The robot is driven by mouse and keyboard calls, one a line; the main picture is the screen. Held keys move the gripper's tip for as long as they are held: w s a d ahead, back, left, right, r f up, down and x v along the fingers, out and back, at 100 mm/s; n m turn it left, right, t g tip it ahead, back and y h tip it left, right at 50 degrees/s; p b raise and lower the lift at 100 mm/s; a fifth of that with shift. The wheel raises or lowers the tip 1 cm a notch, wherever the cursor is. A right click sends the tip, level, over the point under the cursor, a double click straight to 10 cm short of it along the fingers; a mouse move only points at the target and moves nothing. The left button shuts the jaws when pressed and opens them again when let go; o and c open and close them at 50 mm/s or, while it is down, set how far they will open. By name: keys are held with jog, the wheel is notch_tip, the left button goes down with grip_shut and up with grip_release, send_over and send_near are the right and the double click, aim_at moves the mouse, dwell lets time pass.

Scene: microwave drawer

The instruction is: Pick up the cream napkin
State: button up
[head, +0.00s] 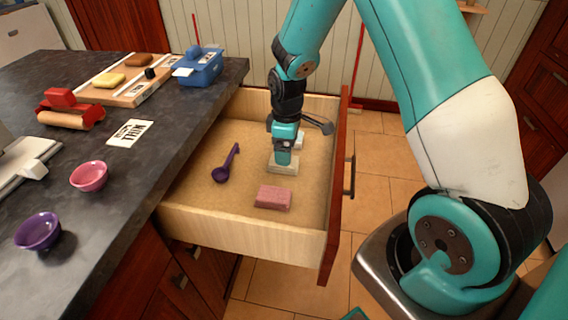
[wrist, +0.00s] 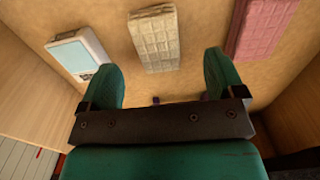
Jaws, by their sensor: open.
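The cream napkin (wrist: 155,38) is a folded, waffle-textured block lying flat on the floor of the open drawer (head: 240,222). In the head view the napkin (head: 283,166) shows just below my gripper (head: 284,158), which partly covers it. My gripper points down into the drawer. In the wrist view my gripper (wrist: 162,72) has its two green fingers spread wide with nothing between them. The napkin lies ahead of the fingertips there, roughly centred between them. I cannot tell the exact height of the fingertips above it.
A pink folded napkin (head: 273,197) and a purple spoon (head: 226,164) share the drawer. A white device with a pale blue screen (wrist: 78,53) lies left of the cream napkin in the wrist view. The drawer's red front (head: 338,190) and the dark counter (head: 135,170) flank it.

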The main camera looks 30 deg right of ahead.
jog(key=f, duration=0.5)
jog(key=shift+d+f, duration=0.25)
jog(key=shift+f, duration=0.1)
jog(key=shift+c, duration=0.2)
jog(key=c, duration=1)
